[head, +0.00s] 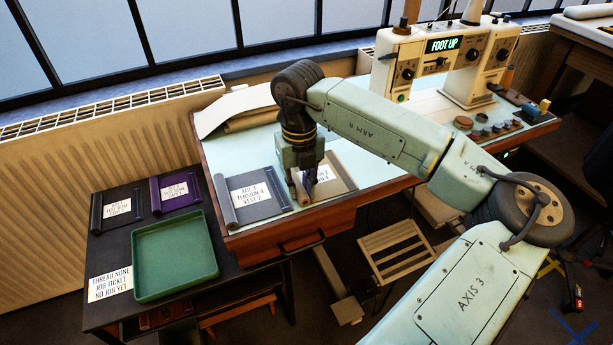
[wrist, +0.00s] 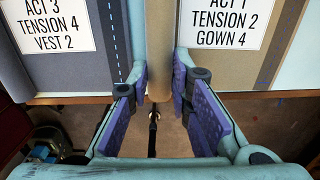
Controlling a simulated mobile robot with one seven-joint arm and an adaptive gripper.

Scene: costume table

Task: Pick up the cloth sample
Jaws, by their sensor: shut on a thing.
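A tan cloth sample (head: 345,172) with a white label lies at the front edge of the pale table, partly hidden by my gripper. In the wrist view its label reads ACT 1, TENSION 2, GOWN 4, and its rolled left edge (wrist: 160,45) runs between my fingers. My gripper (head: 307,188) points down over this roll. Its purple finger pads (wrist: 158,78) are shut on the roll near its front end. I cannot tell whether the sample is clear of the tabletop. A dark grey sample (head: 268,200), labelled ACT 3, TENSION 4, VEST 2, lies close on the left.
A lower black side table (head: 108,250) at left holds a black sample (head: 119,209), a purple sample (head: 176,190), an empty green tray (head: 176,257) and a job ticket (head: 110,284). A sewing machine (head: 440,60) reading FOOT UP stands at the back right. Rolled cloth lies behind my gripper.

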